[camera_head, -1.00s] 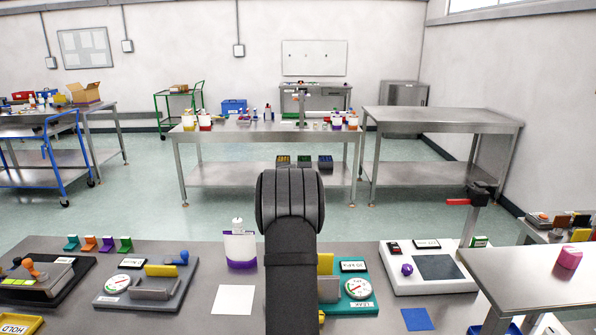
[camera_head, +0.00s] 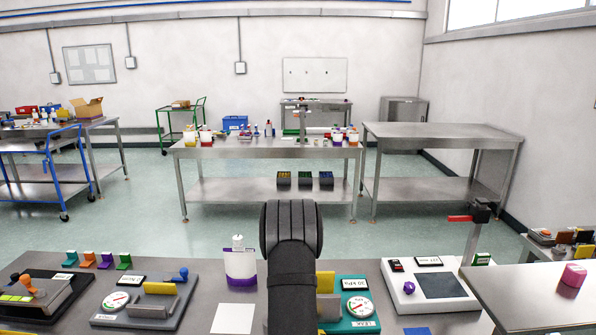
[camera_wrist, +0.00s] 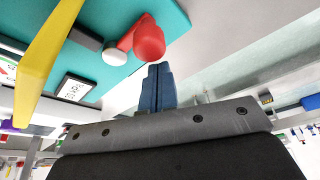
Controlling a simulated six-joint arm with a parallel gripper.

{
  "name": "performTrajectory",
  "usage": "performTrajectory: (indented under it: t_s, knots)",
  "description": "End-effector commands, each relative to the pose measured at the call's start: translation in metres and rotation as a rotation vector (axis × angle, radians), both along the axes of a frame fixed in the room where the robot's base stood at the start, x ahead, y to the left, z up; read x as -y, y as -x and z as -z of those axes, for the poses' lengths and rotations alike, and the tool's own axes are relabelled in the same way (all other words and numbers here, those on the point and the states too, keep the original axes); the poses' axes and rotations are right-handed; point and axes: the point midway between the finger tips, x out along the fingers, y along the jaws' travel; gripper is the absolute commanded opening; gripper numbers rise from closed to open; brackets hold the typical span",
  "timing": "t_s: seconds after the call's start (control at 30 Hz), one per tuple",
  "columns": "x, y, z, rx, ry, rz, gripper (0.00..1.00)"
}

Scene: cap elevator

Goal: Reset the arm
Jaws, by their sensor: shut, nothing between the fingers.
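My gripper (camera_wrist: 157,88) shows in the wrist view as two dark blue fingers pressed together, with nothing between them. In the head view my arm rises in the middle of the picture and my fingers are hidden. In the wrist view a red round knob (camera_wrist: 149,42) appears just above the fingertips, beside a teal panel (camera_wrist: 178,15); I cannot tell the gap between them. The teal device (camera_head: 350,326) with a gauge stands on the bench just right of my arm in the head view. A yellow bar (camera_wrist: 45,60) crosses the wrist view's left side.
A white device with a dark pad (camera_head: 441,286) stands to the right. White paper (camera_head: 233,319) lies between. Open floor separates this bench from the back tables.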

Motion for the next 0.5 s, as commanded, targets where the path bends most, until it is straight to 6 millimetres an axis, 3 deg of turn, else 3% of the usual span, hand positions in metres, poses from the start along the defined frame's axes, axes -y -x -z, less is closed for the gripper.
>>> performTrajectory:
  t_s: [0.5]
  knots:
    - [-0.0046, 0.0098, -0.0004, 0.000, -0.001, 0.000, 0.00]
